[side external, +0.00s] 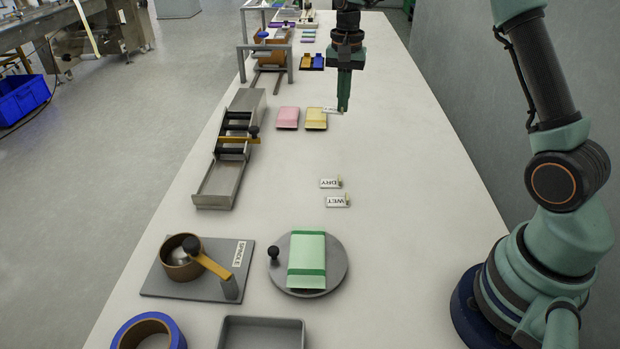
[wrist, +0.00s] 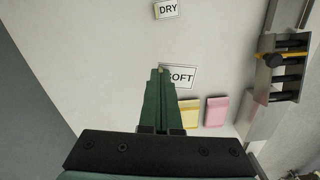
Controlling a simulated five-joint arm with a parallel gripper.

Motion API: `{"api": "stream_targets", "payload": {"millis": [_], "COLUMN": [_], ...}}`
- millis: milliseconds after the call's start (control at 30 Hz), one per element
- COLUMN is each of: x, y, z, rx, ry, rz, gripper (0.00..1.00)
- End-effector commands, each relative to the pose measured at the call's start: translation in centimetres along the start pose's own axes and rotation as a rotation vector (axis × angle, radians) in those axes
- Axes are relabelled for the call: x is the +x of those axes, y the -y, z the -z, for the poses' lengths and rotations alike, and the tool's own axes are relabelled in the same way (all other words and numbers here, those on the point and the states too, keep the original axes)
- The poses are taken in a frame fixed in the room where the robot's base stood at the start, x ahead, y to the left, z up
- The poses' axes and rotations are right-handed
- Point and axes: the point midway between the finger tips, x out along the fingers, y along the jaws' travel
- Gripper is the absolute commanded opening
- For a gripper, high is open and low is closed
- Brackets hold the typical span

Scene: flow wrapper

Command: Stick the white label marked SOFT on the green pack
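The white SOFT label (wrist: 183,77) hangs at my fingertips, its first letter partly hidden by a finger in the wrist view. It shows edge-on as a thin white strip in the side view (side external: 330,110). My gripper (side external: 343,109) points down with its fingers close together, shut on the label's small tab; the fingertips also show in the wrist view (wrist: 161,72). The label looks a little above the table. The green pack (side external: 307,258), with darker green bands, lies on a round grey turntable (side external: 338,270) at the front, well away from my gripper.
The DRY label (side external: 330,183) and WET label (side external: 338,201) lie mid-table. A pink pack (side external: 288,118) and yellow pack (side external: 316,118) lie left of my gripper.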

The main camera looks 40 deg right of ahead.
Motion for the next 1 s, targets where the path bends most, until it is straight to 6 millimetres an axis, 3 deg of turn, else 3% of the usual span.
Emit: {"api": "stream_targets", "payload": {"millis": [200,333,433,567,700,1000], "x": [-3.3,-3.9,-3.5,-2.2,-0.4,3.3], "y": [0.0,0.4,1.3,2.8,3.9,2.5], "z": [0.0,-0.7,-2.7,-7.2,-13.2,-24.9], "rx": [0.0,-0.041,-0.151,-0.404,-0.743,-1.438], "ry": [-0.002,0.0,0.002,0.003,0.003,0.001], "rz": [0.002,0.0,-0.001,-0.002,-0.002,0.0], "gripper": [0.0,0.0,0.0,0.0,0.0,0.0]}}
